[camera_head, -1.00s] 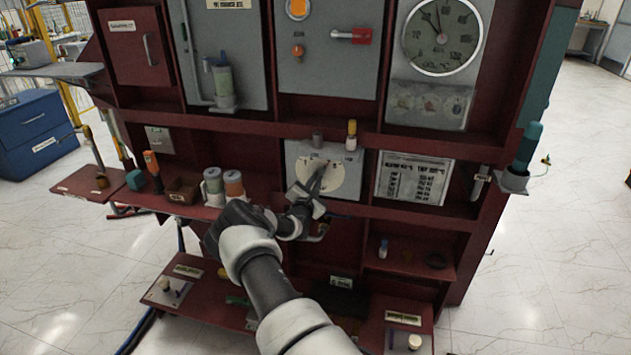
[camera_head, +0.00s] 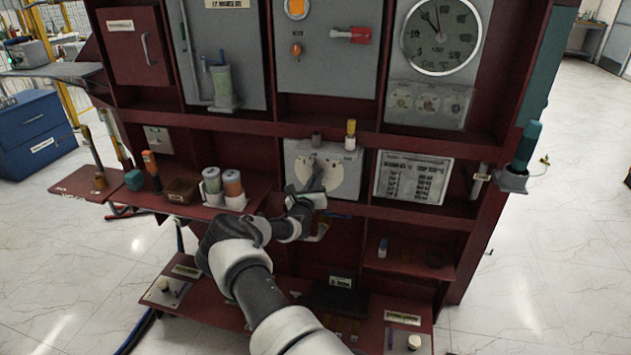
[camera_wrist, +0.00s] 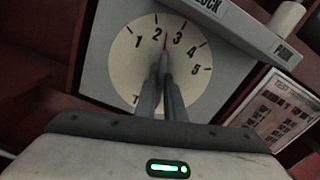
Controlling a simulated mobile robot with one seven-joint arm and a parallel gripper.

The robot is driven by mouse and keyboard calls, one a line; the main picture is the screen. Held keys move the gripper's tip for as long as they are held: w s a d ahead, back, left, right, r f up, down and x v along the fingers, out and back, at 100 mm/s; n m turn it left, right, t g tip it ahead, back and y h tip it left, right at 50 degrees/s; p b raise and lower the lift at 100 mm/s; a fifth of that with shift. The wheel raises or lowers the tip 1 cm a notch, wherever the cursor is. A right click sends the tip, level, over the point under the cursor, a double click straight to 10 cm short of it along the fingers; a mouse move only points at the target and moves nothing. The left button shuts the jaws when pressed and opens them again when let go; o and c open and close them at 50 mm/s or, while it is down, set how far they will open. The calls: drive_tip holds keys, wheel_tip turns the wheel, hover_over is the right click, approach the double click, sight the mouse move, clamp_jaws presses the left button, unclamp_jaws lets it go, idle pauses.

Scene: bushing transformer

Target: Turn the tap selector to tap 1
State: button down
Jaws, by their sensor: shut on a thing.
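The tap selector is a grey box (camera_head: 346,182) with a pale round dial (camera_head: 331,177) in the middle of the rack. In the wrist view the dial (camera_wrist: 125,75) shows numbers 1 to 5 along its upper edge. A thin red pointer tip (camera_wrist: 165,40) lies between 2 and 3. My gripper (camera_wrist: 163,75) reaches over the dial's centre, its fingers close together on the selector handle, which they mostly hide. In the head view my gripper (camera_head: 313,183) is at the dial's lower part.
Two cups (camera_head: 212,187) stand on the shelf at left. An "UNLOCK" and "PARK" strip (camera_wrist: 240,25) borders the dial.

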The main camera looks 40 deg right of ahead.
drive_tip(key=shift+s+d+n, duration=0.1)
drive_tip(key=shift+n, duration=4.1)
drive_tip(key=c, duration=1.8)
unclamp_jaws()
drive_tip(key=shift+r, duration=0.1)
drive_tip(key=shift+c, duration=0.2)
drive_tip(key=p+v, duration=0.2)
drive_tip(key=v, duration=1.5)
drive_tip(key=shift+p, duration=0.35)
drive_tip(key=shift+s, duration=0.15)
